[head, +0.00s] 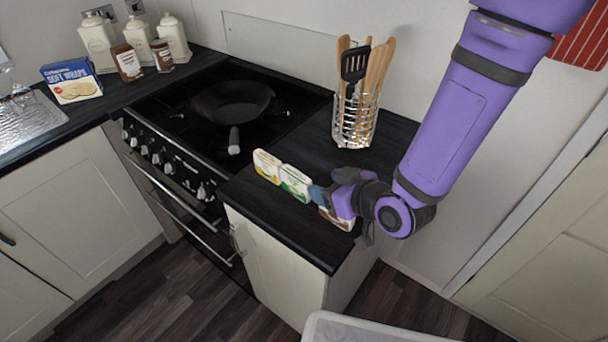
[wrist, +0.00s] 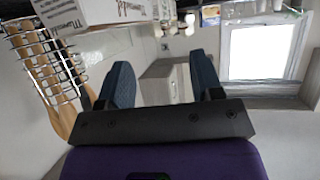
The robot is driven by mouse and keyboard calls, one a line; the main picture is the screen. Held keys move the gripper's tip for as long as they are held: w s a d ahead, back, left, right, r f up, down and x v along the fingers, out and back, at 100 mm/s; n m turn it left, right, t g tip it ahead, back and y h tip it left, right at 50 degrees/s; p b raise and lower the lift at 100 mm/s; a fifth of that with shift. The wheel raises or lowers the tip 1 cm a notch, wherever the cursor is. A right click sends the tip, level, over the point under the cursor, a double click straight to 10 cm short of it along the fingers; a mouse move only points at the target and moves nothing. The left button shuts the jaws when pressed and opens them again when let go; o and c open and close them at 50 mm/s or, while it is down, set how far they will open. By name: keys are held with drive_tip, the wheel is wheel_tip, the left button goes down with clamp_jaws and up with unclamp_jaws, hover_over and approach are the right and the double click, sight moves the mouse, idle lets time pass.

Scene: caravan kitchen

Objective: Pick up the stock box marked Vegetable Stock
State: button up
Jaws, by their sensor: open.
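Three small stock boxes stand in a row on the dark counter in the head view: a yellow-and-white box (head: 267,166), a green-and-white box (head: 295,182) in the middle, and a box with brownish-red marking (head: 337,218), partly hidden by my gripper. I cannot read their labels, so which is Vegetable Stock is not certain. My gripper (head: 318,194) is low over the counter, just right of the green box. In the wrist view my gripper (wrist: 162,80) is open, with nothing between its fingers. A white box with upside-down lettering (wrist: 100,11) shows at the top edge, outside the fingers.
A wire utensil holder (head: 355,122) stands behind the boxes; it also shows at left in the wrist view (wrist: 43,62). The hob with a black pan (head: 232,103) is to the left. The counter's front edge (head: 285,235) is close to the boxes. A wall rises behind.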

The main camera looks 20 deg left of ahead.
sight(298, 175)
drive_tip(key=x, duration=1)
drive_tip(key=shift+w+a, duration=0.1)
drive_tip(key=shift+w, duration=0.1)
drive_tip(key=c, duration=1.1)
drive_tip(key=shift+r, duration=0.2)
